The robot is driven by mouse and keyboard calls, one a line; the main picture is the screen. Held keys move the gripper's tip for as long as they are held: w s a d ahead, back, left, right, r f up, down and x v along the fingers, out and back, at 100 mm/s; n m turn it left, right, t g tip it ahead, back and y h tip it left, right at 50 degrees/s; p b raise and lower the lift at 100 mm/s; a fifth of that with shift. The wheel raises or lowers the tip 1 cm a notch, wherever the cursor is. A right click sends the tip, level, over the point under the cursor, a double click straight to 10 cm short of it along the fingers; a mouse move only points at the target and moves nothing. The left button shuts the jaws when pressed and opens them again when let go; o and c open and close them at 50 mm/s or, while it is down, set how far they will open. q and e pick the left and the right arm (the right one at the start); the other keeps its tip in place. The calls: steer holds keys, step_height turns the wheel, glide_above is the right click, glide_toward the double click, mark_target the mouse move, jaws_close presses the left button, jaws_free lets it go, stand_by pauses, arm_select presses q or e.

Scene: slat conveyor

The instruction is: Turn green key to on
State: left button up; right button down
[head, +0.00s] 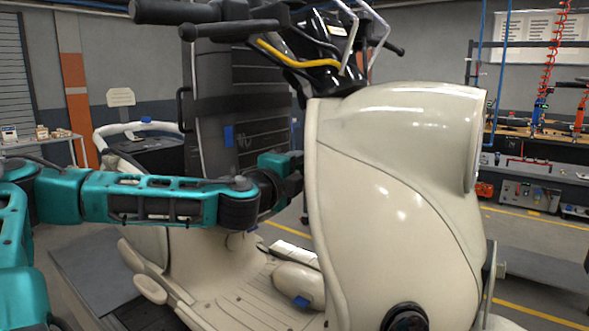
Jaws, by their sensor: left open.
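The green key is not visible; the side of the scooter's leg shield that faces the seat is mostly turned away from me. A cream scooter (400,190) stands in front of me, with its front shield at the right. My left arm reaches in from the left, and my left gripper (290,178) is at the inner edge of the front shield, below the handlebars. The gripper is open, but its fingertips are dark, partly hidden and hard to make out. I cannot tell whether it touches the scooter. My right gripper is not in view.
The handlebars (205,30) with black grips and a yellow cable (290,55) are above my left gripper. The floorboard (240,300) lies below it. A workbench (540,140) with tools and red coiled hoses stands at the back right.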

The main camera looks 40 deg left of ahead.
arm_select(q)
steer(key=shift+c, duration=0.2)
jaws_close()
stand_by(0.3)
